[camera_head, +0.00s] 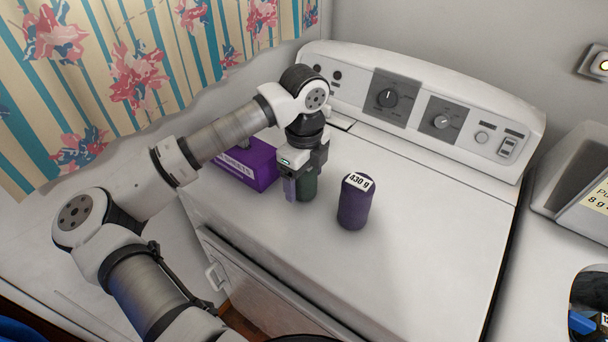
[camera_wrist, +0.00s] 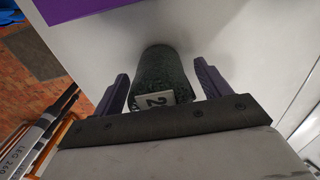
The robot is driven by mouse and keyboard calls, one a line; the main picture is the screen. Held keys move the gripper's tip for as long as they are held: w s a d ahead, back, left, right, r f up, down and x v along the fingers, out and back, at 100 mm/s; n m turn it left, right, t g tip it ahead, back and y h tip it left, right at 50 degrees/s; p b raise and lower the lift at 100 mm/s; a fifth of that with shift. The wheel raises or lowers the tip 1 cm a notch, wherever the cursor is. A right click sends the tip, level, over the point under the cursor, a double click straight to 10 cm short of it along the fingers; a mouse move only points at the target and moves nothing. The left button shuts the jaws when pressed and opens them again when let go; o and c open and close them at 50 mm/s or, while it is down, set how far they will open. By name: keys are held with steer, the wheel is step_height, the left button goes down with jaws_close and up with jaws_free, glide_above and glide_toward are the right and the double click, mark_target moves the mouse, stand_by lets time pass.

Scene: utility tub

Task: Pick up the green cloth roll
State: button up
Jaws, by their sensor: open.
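The green cloth roll (camera_head: 308,187) stands on the white top of the washer or dryer, partly hidden behind my gripper in the head view. In the wrist view the roll (camera_wrist: 163,75) is dark green with a white label and lies between my two purple fingers. My gripper (camera_head: 298,188) is open around the roll, pointing down. In the wrist view my gripper (camera_wrist: 160,85) shows a gap on each side of the roll, with neither finger visibly touching it.
A purple roll labelled 430 g (camera_head: 355,205) stands to the right of my gripper. A purple box (camera_head: 250,165) sits close on the left. The control panel (camera_head: 425,105) rises behind. The white top (camera_head: 430,240) is clear at the right and front.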

steer(key=c, duration=1.3)
steer(key=shift+o, duration=0.2)
steer(key=shift+r, duration=0.1)
step_height(320, 180, up, 20)
steer(key=b, duration=0.3)
steer(key=shift+b, duration=0.35)
